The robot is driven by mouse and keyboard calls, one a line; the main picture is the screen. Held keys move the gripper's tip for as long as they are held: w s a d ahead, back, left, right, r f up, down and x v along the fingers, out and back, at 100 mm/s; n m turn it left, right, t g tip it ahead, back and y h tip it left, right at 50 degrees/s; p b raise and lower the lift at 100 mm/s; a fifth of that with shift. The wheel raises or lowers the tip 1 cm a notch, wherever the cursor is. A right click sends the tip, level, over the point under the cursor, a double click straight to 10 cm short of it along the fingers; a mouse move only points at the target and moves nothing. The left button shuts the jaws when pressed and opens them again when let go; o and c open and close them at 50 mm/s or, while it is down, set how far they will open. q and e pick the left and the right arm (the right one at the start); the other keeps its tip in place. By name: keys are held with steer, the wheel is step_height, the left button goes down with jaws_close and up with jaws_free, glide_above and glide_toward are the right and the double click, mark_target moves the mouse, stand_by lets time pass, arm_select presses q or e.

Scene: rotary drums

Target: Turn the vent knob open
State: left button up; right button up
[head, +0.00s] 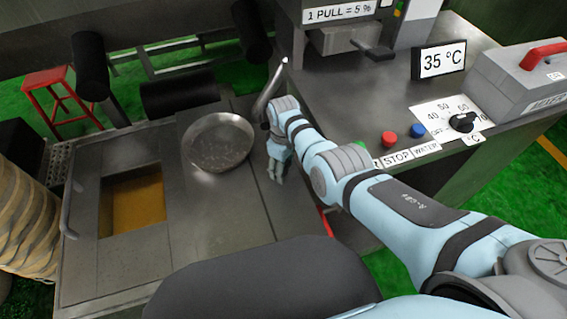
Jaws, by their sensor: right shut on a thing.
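My right arm comes in from the right in the head view, and my right gripper (276,177) points down just right of the metal pan. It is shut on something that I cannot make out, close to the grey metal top. No knob marked as a vent shows; one may be hidden by the gripper. The knob in plain sight is a black one (462,122) on a white dial marked OFF, several numbers and °C, well right of the gripper. My left gripper is not in view.
A round metal pan (221,142) sits left of the gripper. A slim grey curved piece (269,92) rises behind my wrist. Red (389,138) and blue (417,130) buttons, a 35 °C display (438,61) and a red-handled grey box (520,78) stand on the right counter.

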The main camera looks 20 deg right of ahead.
steer(key=n, duration=0.5)
steer(key=shift+p, duration=0.3)
steer(key=n, duration=0.5)
steer(key=shift+n, duration=0.3)
steer(key=o, duration=1.2)
steer(key=shift+c, duration=0.2)
